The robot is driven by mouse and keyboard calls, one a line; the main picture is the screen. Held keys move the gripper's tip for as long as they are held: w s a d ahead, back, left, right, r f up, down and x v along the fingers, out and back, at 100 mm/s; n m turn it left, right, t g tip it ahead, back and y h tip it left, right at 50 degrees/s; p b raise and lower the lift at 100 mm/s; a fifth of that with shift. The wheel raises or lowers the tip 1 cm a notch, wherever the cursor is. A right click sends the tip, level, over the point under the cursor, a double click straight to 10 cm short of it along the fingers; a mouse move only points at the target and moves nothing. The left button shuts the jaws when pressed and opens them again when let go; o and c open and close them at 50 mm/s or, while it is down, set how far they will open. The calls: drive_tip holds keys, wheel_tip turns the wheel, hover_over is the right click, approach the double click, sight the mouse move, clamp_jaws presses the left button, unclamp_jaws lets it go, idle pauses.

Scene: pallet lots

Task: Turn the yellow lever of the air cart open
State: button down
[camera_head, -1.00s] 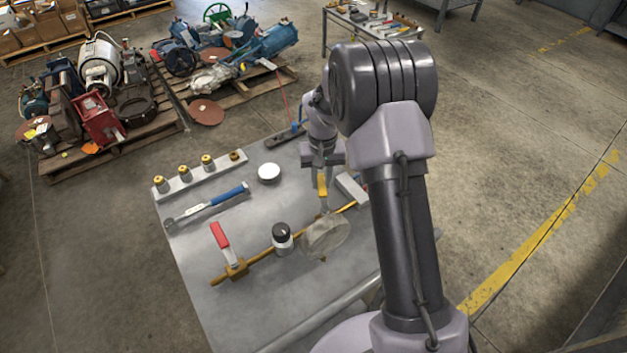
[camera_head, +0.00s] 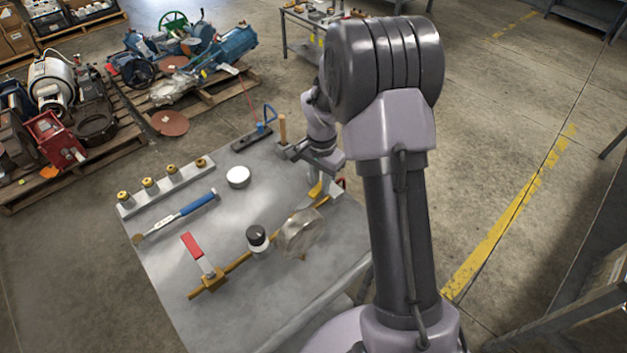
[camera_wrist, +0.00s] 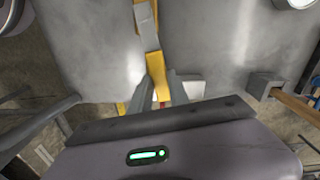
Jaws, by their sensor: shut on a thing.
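The air cart has a grey metal top (camera_head: 225,285) with a brass pipe (camera_head: 235,266) along its front. The yellow lever (camera_head: 316,190) is at the pipe's right end, partly hidden by my arm. In the wrist view the yellow lever (camera_wrist: 162,86) shows between the two fingers of my gripper (camera_wrist: 166,88), which is shut on it. A second lever with a red grip (camera_head: 192,245) stands on the pipe's left end. A round gauge (camera_head: 302,232) and a black-capped part (camera_head: 257,238) sit between the levers. How far the yellow lever is turned is hard to tell.
A blue-handled wrench (camera_head: 195,204), a rail of brass fittings (camera_head: 165,188) and a round white tin (camera_head: 238,177) lie on the cart top. A wooden-handled tool (camera_head: 282,130) stands near my wrist. Pallets of machinery stand behind left.

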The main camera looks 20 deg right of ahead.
drive_tip(key=shift+s+d+m+b, duration=0.35)
drive_tip(key=shift+s+m, duration=0.45)
drive_tip(key=shift+m, duration=0.4)
drive_tip(key=c, duration=1.2)
unclamp_jaws()
drive_tip(key=shift+s, duration=0.1)
drive_tip(key=shift+c, duration=0.2)
wheel_tip(320, 180, up, 17)
drive_tip(key=p, duration=0.6)
drive_tip(key=shift+r, duration=0.2)
